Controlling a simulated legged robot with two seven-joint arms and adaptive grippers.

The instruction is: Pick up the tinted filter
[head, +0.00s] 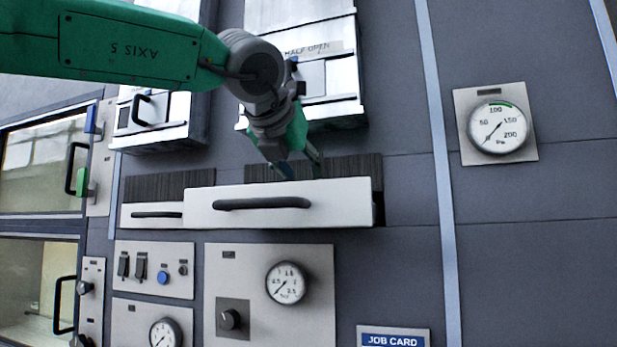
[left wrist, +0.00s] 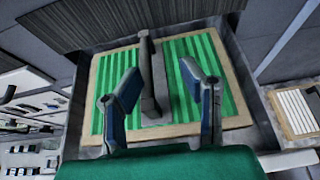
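The tinted filter (left wrist: 218,105) is a green pleated panel in a pale wooden frame, lying in an open drawer in the left wrist view. A dark grey grip bar (left wrist: 151,80) stands up across its middle. My left gripper (left wrist: 160,72) is open, with one blue-padded finger on each side of the bar; I cannot tell whether either touches it. In the head view my left gripper (head: 302,168) points down behind the white drawer front (head: 345,203), which hides the filter. My right gripper is not in view.
A second, smaller drawer (head: 135,222) stands open at left; the left wrist view shows a white pleated filter (left wrist: 299,108) in a neighbouring drawer. Dark brush strips (head: 350,168) hang above the drawers. A hatch labelled "HALF OPEN" (head: 318,50) juts out above. Gauges and switches sit below.

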